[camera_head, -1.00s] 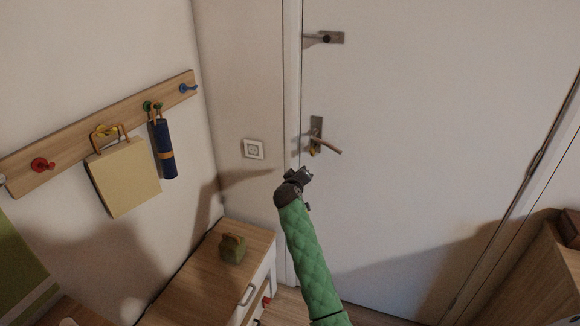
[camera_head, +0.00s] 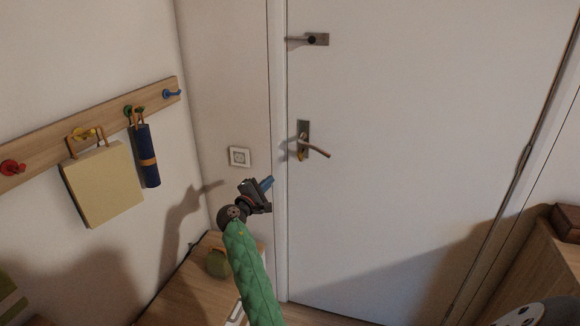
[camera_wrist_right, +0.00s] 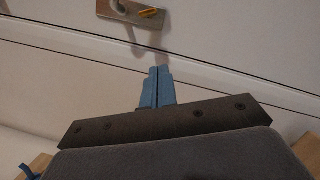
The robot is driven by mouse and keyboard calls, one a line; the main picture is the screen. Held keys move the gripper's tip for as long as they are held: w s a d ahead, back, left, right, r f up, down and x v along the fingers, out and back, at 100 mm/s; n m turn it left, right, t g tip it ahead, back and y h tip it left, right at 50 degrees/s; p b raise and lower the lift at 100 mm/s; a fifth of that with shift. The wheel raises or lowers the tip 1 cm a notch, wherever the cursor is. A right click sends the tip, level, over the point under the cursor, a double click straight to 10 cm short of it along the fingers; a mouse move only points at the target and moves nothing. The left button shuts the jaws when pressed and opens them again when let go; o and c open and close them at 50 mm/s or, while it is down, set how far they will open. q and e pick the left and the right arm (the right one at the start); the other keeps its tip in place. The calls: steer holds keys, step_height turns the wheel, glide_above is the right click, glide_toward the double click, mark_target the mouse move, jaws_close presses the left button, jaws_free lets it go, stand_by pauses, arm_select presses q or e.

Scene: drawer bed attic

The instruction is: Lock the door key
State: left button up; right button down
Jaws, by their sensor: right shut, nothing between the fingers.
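The white door (camera_head: 400,130) fills the middle of the head view. Its lever handle (camera_head: 316,148) sits on a metal plate, with a small yellow-orange key (camera_head: 300,155) at the plate's lower part. A second latch (camera_head: 312,40) is higher on the door. My right gripper (camera_head: 266,184), on the green-sleeved arm, is left of and below the handle, near the door frame, apart from the key. Its blue fingers (camera_wrist_right: 156,88) are together and empty. In the right wrist view, the handle plate (camera_wrist_right: 130,12) and yellow key (camera_wrist_right: 149,12) show at the top edge, beyond the fingertips. My left gripper is not in view.
A wooden cabinet (camera_head: 190,290) with a small green object (camera_head: 217,264) stands below my right arm. A wall socket (camera_head: 239,157) is left of the door frame. A hook rail (camera_head: 50,140) holds a yellow bag and a blue roll. Another wooden cabinet (camera_head: 535,270) stands at the right.

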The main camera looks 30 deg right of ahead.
mark_target(300, 156)
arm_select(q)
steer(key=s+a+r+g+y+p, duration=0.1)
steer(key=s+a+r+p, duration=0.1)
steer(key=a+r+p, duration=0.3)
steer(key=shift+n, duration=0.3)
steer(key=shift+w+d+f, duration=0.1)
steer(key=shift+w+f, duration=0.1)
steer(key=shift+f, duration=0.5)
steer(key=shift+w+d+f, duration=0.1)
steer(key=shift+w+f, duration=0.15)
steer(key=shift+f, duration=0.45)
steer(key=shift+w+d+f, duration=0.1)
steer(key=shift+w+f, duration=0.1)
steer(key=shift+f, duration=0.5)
arm_select(e)
steer(key=w+d+r, duration=0.1)
steer(key=d+r, duration=0.2)
steer(key=d, duration=0.8)
steer(key=shift+w, duration=0.4)
steer(key=shift+d+f, duration=0.1)
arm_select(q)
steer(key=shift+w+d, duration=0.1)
